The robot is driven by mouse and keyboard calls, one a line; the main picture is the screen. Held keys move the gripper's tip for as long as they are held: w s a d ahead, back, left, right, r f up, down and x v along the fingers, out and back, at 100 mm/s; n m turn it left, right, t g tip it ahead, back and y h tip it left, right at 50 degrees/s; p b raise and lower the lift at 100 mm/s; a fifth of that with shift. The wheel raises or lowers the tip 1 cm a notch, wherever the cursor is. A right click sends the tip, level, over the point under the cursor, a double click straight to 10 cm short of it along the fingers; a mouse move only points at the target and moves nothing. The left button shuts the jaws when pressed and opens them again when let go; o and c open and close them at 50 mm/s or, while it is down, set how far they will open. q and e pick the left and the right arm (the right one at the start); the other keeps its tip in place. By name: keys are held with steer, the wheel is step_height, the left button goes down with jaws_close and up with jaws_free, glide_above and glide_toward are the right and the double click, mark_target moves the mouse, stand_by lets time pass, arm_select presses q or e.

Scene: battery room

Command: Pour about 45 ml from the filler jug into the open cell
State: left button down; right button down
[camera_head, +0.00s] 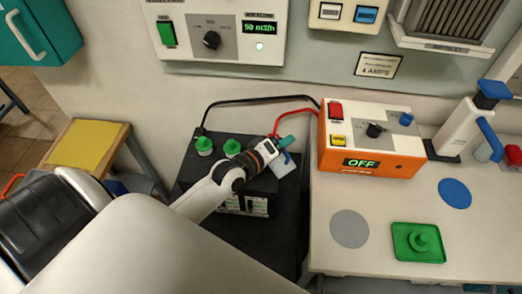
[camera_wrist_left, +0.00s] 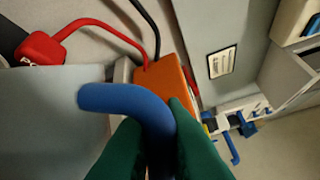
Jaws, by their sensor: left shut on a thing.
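My left gripper (camera_head: 286,144) is shut on the blue handle (camera_wrist_left: 125,98) of the filler jug. Its green fingers (camera_wrist_left: 158,150) show on both sides of the handle in the left wrist view. The jug's pale grey body (camera_wrist_left: 45,120) fills the left of that view. In the head view a small pale part of the jug (camera_head: 283,166) shows over the right side of the black battery (camera_head: 262,186). Two green caps (camera_head: 204,146) (camera_head: 231,148) sit on the battery's left part. The open cell, the jug's spout and any liquid are hidden. My right gripper is out of view.
An orange charger (camera_head: 375,148) reading OFF stands right of the battery, with black and red cables. A red clamp (camera_wrist_left: 40,48) shows in the left wrist view. A green tray (camera_head: 402,250) holds a green cap (camera_head: 421,240). Grey (camera_head: 349,229) and blue (camera_head: 455,193) discs lie on the bench.

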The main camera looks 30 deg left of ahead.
arm_select(q)
steer(key=shift+a+n+b, duration=0.2)
steer(key=shift+n+b, duration=0.1)
steer(key=shift+b, duration=0.05)
stand_by(0.8)
steer(key=shift+w+a+r, duration=0.15)
steer(key=shift+a, duration=0.05)
stand_by(0.7)
steer(key=d+m+p, duration=0.1)
steer(key=d+p, duration=0.1)
steer(key=shift+s+r+m+p, duration=0.1)
steer(key=shift+s+m+p, duration=0.25)
steer(key=shift+m+p, duration=0.05)
steer(key=shift+d+f+m+t+b, duration=0.3)
steer(key=shift+f+m+b, duration=0.15)
steer(key=shift+f, duration=0.2)
steer(key=shift+s+d+r+m+y+p, duration=0.15)
steer(key=shift+d+r+m+y+p, duration=0.15)
steer(key=shift+m+p, duration=0.25)
steer(key=shift+m, duration=0.3)
steer(key=shift+s+d+f+m, duration=0.1)
steer(key=shift+d+f+m, duration=0.1)
steer(key=shift+m, duration=0.2)
